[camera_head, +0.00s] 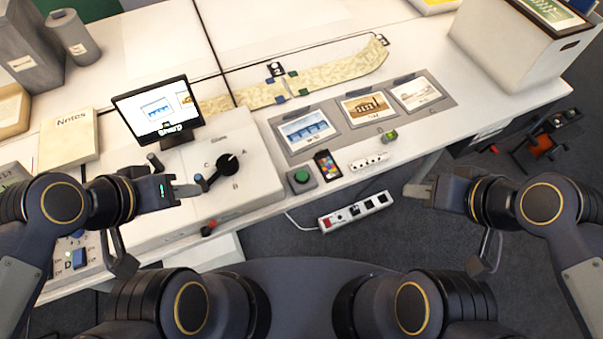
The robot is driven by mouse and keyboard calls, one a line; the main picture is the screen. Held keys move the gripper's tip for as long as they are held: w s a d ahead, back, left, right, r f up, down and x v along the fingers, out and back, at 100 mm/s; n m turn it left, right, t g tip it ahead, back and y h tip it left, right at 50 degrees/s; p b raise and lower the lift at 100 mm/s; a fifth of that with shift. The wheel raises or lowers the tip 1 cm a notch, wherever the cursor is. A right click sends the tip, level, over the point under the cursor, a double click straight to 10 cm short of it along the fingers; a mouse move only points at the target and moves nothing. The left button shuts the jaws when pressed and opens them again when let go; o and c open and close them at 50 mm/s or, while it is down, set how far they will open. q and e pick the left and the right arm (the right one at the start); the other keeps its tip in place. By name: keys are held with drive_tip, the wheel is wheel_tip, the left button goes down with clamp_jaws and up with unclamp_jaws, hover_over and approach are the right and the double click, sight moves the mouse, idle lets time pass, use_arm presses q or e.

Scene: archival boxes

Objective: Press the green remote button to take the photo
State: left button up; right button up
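The green remote button (301,176) sits on a small grey box at the front edge of the white table, with nothing touching it. My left gripper (197,188) is left of the button, close to the end of the black dial lever (215,174); I cannot tell if they touch. Its fingers look close together, but the gap is unclear. My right gripper (408,189) is right of the button, over the floor beyond the table edge. It appears empty, and its finger gap is unclear. A small monitor (158,110) shows pictures and a short word.
Picture cards (308,131) lie on a grey board behind the button. A colour chart (327,164) and a white block (369,162) stand right of it. A power strip (355,211) lies below the table edge. A large box (515,55) stands at right.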

clamp_jaws()
idle(1.4)
